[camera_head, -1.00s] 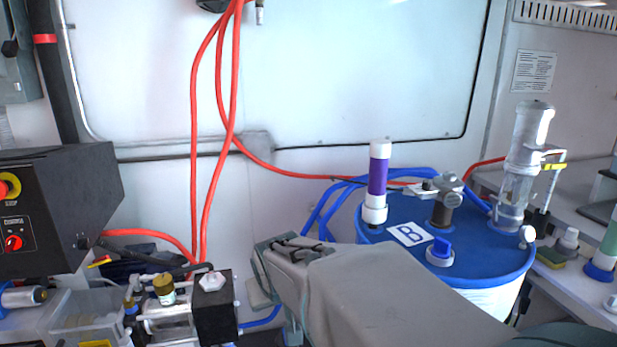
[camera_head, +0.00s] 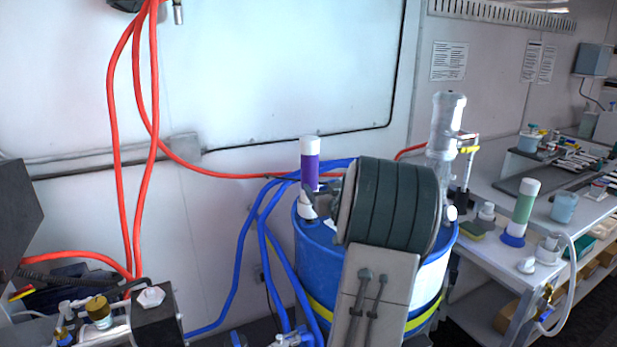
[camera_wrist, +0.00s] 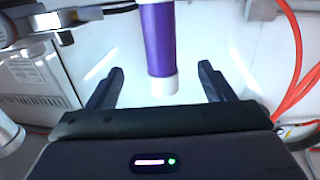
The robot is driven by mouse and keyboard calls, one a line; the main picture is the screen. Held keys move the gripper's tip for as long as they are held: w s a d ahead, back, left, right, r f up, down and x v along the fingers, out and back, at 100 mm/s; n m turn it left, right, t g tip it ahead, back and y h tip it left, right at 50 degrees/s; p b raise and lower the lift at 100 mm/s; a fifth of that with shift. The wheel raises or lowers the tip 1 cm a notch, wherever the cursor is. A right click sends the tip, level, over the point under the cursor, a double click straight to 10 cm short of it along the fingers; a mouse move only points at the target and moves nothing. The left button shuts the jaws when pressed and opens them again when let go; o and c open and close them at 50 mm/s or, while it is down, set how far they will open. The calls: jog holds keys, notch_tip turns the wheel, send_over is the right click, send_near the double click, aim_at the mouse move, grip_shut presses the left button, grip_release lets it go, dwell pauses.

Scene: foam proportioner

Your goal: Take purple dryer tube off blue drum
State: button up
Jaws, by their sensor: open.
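The purple dryer tube (camera_head: 310,167) with white ends stands upright on the blue drum (camera_head: 312,238), at the left of its top. My arm covers much of the drum's top and front. In the wrist view the purple tube (camera_wrist: 158,42) appears between the two dark fingers of my gripper (camera_wrist: 160,84), its white end pointing down in the picture. The fingers are apart, with a visible gap on each side of the tube. I cannot tell how deep the tube sits between them. In the head view the gripper is mostly hidden behind my arm.
A green and white tube (camera_head: 525,202) stands on the bench (camera_head: 490,190) at right.

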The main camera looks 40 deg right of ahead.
aim_at(312, 173)
jog(key=p+x, duration=0.1)
jog(key=x, duration=0.7)
jog(key=shift+w+p, duration=0.15)
jog(key=shift+p, duration=0.25)
jog(key=shift+w+d+r+p, duration=0.1)
jog(key=shift+w+d+p, duration=0.2)
jog(key=shift+w, duration=0.15)
jog(key=shift+p+x, duration=0.85)
jog(key=shift+x, duration=1.3)
jog(key=shift+a, duration=0.1)
jog(key=shift+c, duration=0.3)
jog(key=c, duration=1.3)
